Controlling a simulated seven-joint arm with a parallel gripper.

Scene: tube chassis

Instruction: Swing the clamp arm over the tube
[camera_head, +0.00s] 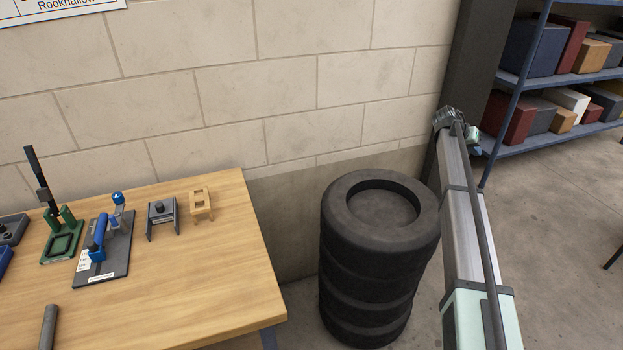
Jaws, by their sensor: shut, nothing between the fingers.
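A small fixture on a dark base plate (117,262) stands on the wooden table at the left. It has a slanted blue rounded bar (100,232) and, behind it, a grey upright with a blue knob (117,198). I cannot tell which of these parts is the clamp arm and which is the tube. A dark grey cylinder (49,326) lies near the table's front left, cut off by the picture's lower edge. My arm reaches up on the right, well away from the table.
A green press with a black lever (62,235), a grey bracket (162,215) and a small wooden stand (201,204) share the table (200,290). A stack of black tyres (375,265) stands between table and arm. Shelves (545,80) are behind right.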

